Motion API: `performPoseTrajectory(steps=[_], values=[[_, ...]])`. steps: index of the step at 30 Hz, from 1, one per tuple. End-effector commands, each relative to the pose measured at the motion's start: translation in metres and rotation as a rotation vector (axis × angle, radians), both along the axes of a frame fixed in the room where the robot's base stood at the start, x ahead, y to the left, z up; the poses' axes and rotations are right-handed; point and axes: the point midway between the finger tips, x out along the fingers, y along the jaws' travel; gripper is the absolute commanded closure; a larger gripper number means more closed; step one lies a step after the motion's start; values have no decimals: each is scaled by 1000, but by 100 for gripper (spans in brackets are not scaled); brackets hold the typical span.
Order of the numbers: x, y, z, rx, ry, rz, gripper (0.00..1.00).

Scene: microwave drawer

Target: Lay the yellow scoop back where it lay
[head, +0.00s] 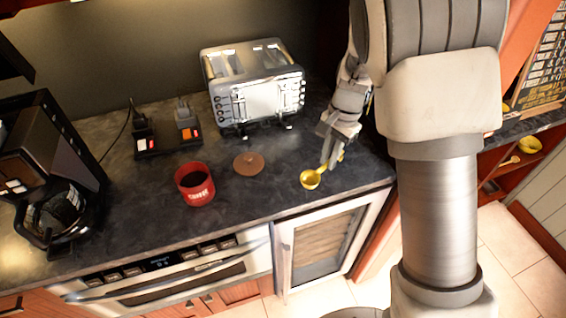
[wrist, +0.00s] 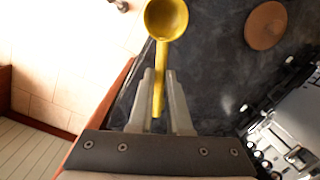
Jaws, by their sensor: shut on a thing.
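The yellow scoop (head: 311,179) is in my gripper (head: 333,155), over the right part of the dark countertop (head: 245,205). In the wrist view the scoop's round bowl (wrist: 166,18) points away from my gripper (wrist: 160,88), and its handle runs back between the two fingers. The fingers are shut on the handle. I cannot tell whether the bowl touches the counter or hangs just above it.
A brown disc (head: 249,163) lies left of the scoop, with a red mug (head: 195,184) farther left. A silver toaster (head: 254,85) stands behind. A coffee maker (head: 50,170) is at far left. The counter's front edge is close to the scoop.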

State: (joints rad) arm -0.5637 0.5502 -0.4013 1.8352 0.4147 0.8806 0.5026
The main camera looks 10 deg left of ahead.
Motion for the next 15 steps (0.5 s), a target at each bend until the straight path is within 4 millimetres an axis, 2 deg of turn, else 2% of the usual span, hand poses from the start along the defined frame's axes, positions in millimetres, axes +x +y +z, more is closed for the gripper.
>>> performPoseTrajectory(steps=[1,6,10,15], values=[[0,18,-6,-1,6,-49,100],[-5,66,-16,-3,31,-238,100],[-10,93,-21,-4,47,-349,100],[-13,112,-24,-4,59,-429,100]])
